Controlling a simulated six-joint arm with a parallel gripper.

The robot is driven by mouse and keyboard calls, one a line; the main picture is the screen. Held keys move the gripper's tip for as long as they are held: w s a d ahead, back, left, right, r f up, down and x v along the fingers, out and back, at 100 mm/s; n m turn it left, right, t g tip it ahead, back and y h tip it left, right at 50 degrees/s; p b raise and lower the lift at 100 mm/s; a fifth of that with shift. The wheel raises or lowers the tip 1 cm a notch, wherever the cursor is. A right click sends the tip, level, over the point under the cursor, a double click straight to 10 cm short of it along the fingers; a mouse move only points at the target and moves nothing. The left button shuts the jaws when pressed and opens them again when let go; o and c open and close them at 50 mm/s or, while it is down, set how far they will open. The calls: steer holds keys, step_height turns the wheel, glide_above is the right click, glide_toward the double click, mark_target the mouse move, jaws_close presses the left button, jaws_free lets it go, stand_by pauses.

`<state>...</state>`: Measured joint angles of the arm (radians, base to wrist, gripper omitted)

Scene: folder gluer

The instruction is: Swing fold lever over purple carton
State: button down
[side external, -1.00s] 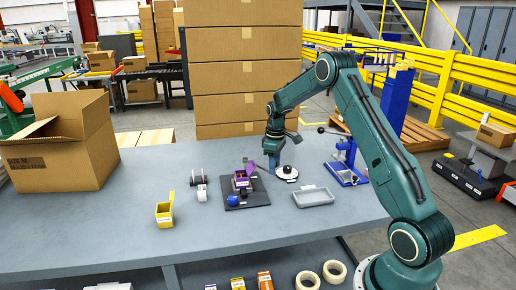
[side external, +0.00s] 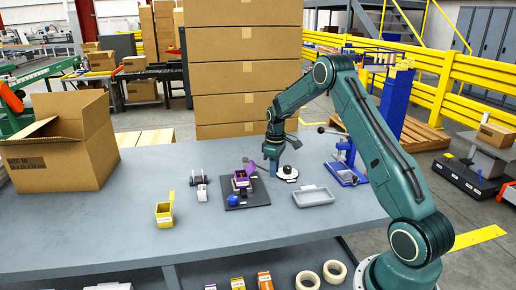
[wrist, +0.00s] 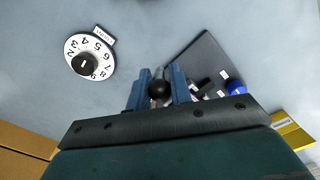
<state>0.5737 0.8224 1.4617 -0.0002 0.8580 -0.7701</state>
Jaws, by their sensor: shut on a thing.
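The purple carton (side external: 241,181) stands on a dark base plate (side external: 258,198) near the middle of the bench, its purple flap raised. My gripper (side external: 273,169) is low over the bench, just right of the carton and left of the round dial. In the wrist view the blue fingers of my gripper (wrist: 157,92) are closed around a black ball knob (wrist: 158,90), which looks like the fold lever's knob. The lever's arm is mostly hidden by the fingers. The carton is largely hidden behind the right finger there. A blue knob (side external: 232,200) sits at the plate's front.
The white numbered dial (side external: 287,174) is close to my gripper's right. A grey tray (side external: 314,197) and a blue press (side external: 347,164) stand further right. The front of the bench is clear.

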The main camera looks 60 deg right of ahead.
steer(key=shift+a, duration=0.25)
steer(key=shift+w+a+m, duration=0.25)
steer(key=shift+a+m, duration=0.3)
steer(key=shift+a, duration=0.1)
steer(key=shift+w+a+m, duration=0.3)
steer(key=shift+a+m, duration=0.3)
steer(key=shift+w+a+m, duration=0.25)
steer(key=shift+a+m, duration=0.3)
steer(key=shift+a, duration=0.1)
steer(key=shift+w+a+m, duration=0.7)
steer(key=shift+a+m, duration=0.15)
steer(key=shift+a, duration=0.05)
steer(key=shift+w+a+m, duration=0.65)
steer(key=shift+a+m, duration=0.2)
steer(key=shift+a, duration=0.05)
steer(key=shift+w+a+m, duration=0.9)
steer(key=shift+w+m, duration=0.2)
steer(key=shift+w+a+r+m, duration=0.1)
steer(key=shift+w+a+m, duration=0.25)
steer(key=shift+w+m, duration=0.3)
steer(key=shift+w+a+m, duration=0.35)
steer(key=shift+w+m, duration=0.2)
steer(key=shift+w, duration=0.2)
steer(key=c, duration=1.3)
jaws_free()
